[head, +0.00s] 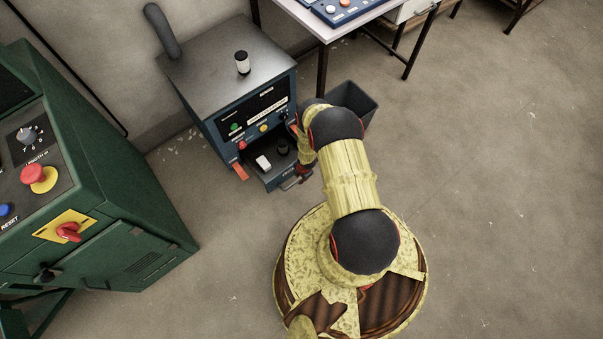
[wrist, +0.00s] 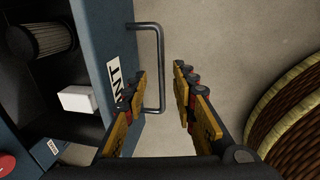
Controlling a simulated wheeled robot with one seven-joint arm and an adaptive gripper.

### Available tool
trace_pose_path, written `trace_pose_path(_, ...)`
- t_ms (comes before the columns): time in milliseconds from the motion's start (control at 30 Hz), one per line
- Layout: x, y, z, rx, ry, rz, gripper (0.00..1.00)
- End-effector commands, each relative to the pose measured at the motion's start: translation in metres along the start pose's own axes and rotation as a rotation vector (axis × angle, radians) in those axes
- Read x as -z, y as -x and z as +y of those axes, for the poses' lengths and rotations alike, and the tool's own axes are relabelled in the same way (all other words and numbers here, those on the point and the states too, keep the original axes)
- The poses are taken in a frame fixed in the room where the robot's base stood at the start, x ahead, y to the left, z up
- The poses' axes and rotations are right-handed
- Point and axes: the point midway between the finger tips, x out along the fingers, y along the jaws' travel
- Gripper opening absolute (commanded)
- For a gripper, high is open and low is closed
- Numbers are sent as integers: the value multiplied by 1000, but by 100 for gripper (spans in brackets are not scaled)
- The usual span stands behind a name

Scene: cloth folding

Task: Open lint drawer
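The blue lint drawer (wrist: 92,45) stands pulled out of a blue machine, with part of its "LINT" label showing in the wrist view. Its inside holds a white box (wrist: 77,99) and a dark ribbed cylinder (wrist: 45,40). A dark bar handle (wrist: 160,60) is on its front. My gripper (wrist: 160,72) is open, with its fingers on either side of the handle bar and a gap to the right finger. I cannot tell whether the left finger touches it. In the head view the drawer (head: 268,181) is partly hidden by my arm.
A green control cabinet (head: 120,215) is at the left and a table (head: 325,22) at the back. Floor at the right is clear.

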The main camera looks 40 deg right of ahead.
Motion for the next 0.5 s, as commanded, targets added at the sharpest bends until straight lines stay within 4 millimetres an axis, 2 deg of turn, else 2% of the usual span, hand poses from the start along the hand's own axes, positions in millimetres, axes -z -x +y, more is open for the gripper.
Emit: trace_pose_path(500,-1,58,0,0,-2,-1,27)
